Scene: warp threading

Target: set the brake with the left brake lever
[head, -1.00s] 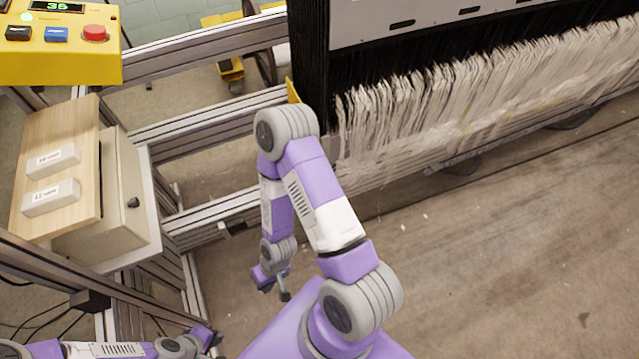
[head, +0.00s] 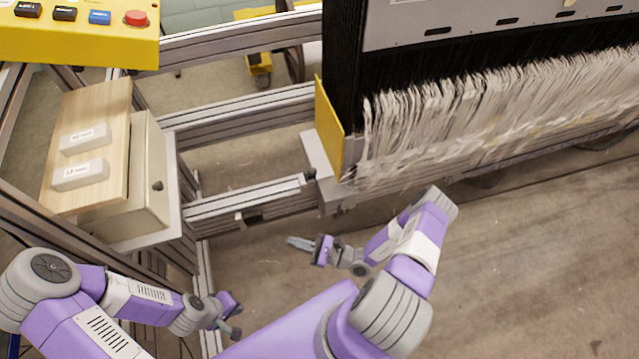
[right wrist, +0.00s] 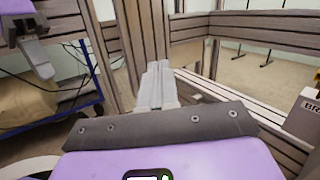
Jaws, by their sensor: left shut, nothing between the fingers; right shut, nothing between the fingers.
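No brake lever can be made out for certain. My left gripper (head: 234,331) is shut and empty, low beside the frame at the bottom left of the head view. My right gripper (head: 299,243) is shut and empty, over the floor in front of the frame's lower rail. Its closed fingers also show in the right wrist view (right wrist: 157,85), pointing at the metal frame and touching nothing.
An aluminium frame (head: 240,203) runs to a yellow plate (head: 328,128) beside the white warp threads (head: 480,110). A wooden board (head: 84,140) with two white blocks lies on a cabinet (head: 133,205). A yellow button panel (head: 70,42) is at upper left. Floor at right is clear.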

